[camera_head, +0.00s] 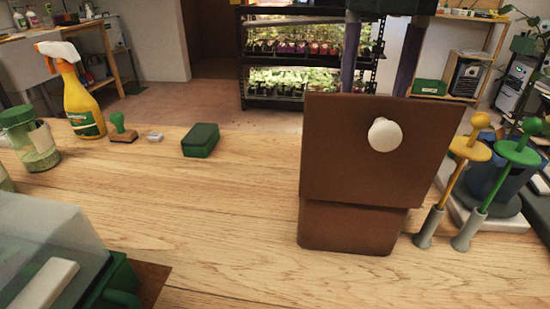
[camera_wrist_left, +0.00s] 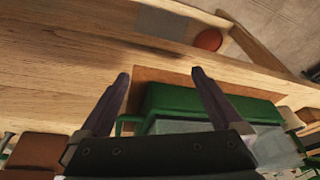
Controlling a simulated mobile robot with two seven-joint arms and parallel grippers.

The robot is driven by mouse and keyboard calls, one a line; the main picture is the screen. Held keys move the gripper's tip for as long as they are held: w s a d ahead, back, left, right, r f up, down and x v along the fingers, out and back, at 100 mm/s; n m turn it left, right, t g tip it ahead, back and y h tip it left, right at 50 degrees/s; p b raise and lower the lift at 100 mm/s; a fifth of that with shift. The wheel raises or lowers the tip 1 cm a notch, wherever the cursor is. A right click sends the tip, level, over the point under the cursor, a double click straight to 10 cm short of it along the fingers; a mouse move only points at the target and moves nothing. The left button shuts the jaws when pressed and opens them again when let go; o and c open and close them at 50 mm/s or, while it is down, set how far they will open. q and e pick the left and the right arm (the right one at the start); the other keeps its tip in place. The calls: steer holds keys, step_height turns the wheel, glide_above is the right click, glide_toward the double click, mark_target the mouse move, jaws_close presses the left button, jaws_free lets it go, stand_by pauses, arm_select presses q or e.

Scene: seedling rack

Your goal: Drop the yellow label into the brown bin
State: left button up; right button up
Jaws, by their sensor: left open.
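The brown bin (camera_head: 350,228) stands on the table at centre right of the head view. A brown lid with a white knob (camera_head: 385,134) covers it, apparently tilted; its inside is hidden. What looks like the yellow label (camera_head: 471,148), a yellow stake with a disc and ball, leans in a grey sleeve right of the bin. My left gripper (camera_wrist_left: 161,78) is open and empty in its wrist view, above a green tray. Another gripper, seemingly my right, shows two spread fingers behind the lid; their tips are hidden, so I cannot tell its state.
A similar green stake (camera_head: 520,152) stands beside the yellow one. A green tray with a clear cover (camera_head: 50,245) is at front left. A yellow spray bottle (camera_head: 82,105), a jar (camera_head: 30,140) and a green box (camera_head: 201,140) stand farther back. The table's middle is clear.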

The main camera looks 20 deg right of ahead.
arm_select(q)
steer(key=shift+f, duration=0.4)
arm_select(e)
steer(key=shift+f, duration=0.4)
arm_select(q)
steer(key=shift+r, duration=0.1)
steer(key=shift+d, duration=0.1)
arm_select(e)
steer(key=o, duration=1.4)
steer(key=shift+r, duration=0.1)
arm_select(q)
steer(key=shift+r+p, duration=0.8)
arm_select(e)
step_height(320, 180, up, 10)
steer(key=shift+f, duration=0.1)
